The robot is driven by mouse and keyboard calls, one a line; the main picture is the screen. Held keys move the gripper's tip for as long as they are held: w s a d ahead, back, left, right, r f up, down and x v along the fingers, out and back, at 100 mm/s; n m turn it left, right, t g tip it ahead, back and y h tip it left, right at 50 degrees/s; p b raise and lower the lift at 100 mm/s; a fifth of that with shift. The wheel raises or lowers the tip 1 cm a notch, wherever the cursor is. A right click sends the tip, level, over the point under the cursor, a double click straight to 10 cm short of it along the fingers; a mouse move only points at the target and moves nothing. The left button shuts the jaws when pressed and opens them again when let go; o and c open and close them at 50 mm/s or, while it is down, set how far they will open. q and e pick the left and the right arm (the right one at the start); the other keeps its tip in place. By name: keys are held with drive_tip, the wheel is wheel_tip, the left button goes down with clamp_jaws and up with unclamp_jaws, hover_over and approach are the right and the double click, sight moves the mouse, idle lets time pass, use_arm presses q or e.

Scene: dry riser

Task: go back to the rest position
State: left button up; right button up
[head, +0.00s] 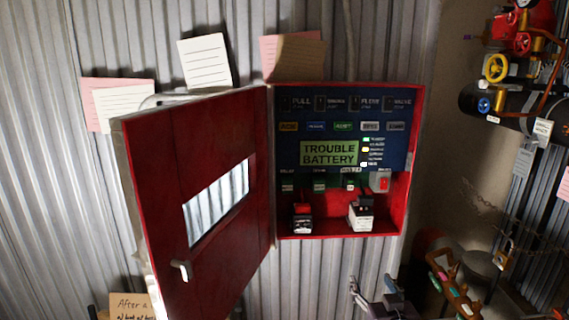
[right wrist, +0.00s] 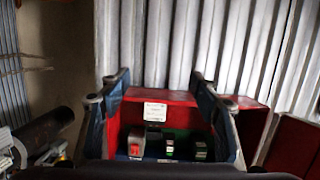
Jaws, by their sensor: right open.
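My right gripper (head: 372,288) is at the bottom of the head view, below the red alarm cabinet (head: 340,233) and apart from it. Its two fingers are spread with nothing between them. In the right wrist view the open fingers frame part of the cabinet (right wrist: 165,97), which shows turned over there. The cabinet's red door (head: 215,145), with a window and a pale handle, stands open to the left. Inside, the display (head: 330,152) reads "TROUBLE BATTERY". Two small block-like batteries (head: 301,222) (head: 361,217) stand on the cabinet floor. My left gripper is not in view.
Paper notes (head: 205,61) are on the corrugated wall around the cabinet's top. Red valves, pipes and a yellow handwheel (head: 496,67) crowd the right side. A rack with padlocks (head: 450,285) is at lower right. A cardboard sign (head: 132,306) is at lower left.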

drive_tip(key=s+a+f+g, duration=0.1)
drive_tip(key=s+f+g, duration=0.4)
drive_tip(key=s+f, duration=0.9)
drive_tip(key=s+a+f+n+g, duration=0.15)
drive_tip(key=s+g, duration=0.25)
drive_tip(key=s, duration=0.9)
drive_tip(key=s+d+f+g, duration=0.1)
drive_tip(key=s+f+g, duration=0.2)
drive_tip(key=s, duration=1)
wheel_tip(320, 180, down, 24)
drive_tip(key=s+g, duration=0.1)
drive_tip(key=s, duration=0.1)
drive_tip(key=s+d+f+g, duration=0.1)
drive_tip(key=s+d+f, duration=0.1)
drive_tip(key=s+f, duration=1.5)
drive_tip(key=shift+d+f, duration=0.15)
drive_tip(key=shift+d, duration=0.1)
